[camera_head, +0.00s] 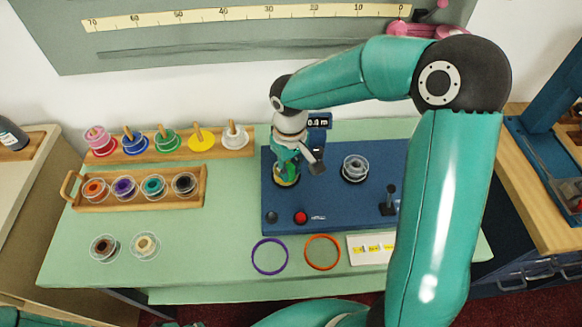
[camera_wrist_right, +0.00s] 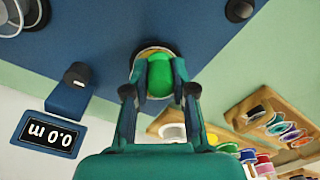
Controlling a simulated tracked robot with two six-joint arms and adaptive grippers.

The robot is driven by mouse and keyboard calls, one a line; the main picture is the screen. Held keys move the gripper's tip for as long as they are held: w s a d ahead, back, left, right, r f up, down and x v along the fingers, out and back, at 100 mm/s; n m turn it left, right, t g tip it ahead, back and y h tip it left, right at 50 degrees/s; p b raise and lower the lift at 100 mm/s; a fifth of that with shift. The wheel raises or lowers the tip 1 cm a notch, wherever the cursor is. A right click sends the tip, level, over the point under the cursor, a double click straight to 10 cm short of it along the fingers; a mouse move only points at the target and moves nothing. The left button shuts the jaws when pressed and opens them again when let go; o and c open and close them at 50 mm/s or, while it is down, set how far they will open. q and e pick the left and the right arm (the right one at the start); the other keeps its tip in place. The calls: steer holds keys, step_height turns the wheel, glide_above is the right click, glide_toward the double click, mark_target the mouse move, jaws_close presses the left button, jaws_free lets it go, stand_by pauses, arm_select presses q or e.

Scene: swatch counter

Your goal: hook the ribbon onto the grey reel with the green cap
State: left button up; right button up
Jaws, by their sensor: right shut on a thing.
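My right gripper (camera_head: 286,170) is over the left post of the blue machine (camera_head: 330,205). In the wrist view the gripper (camera_wrist_right: 160,92) is shut on a bright green cap (camera_wrist_right: 160,76). A pale round rim (camera_wrist_right: 147,51) shows behind the cap; whether the cap sits on it or is just above it I cannot tell. A grey reel with clear flanges (camera_head: 355,167) stands on the machine's right side, with no green cap visible on it. It also shows at the wrist view's corner (camera_wrist_right: 14,14). I cannot make out a loose ribbon end. My left gripper is out of view.
The display (camera_head: 318,121) reads 0.0 m. A red button (camera_head: 300,218) and black knob (camera_head: 271,217) are at the machine's front. Left are a spool rack (camera_head: 240,152) and a wooden tray (camera_head: 205,185). Purple (camera_head: 269,272) and orange (camera_head: 322,267) rings lie in front.

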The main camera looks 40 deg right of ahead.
steer(key=shift+r+p, duration=1.9)
steer(key=shift+r, duration=0.6)
steer(key=shift+f, duration=0.1)
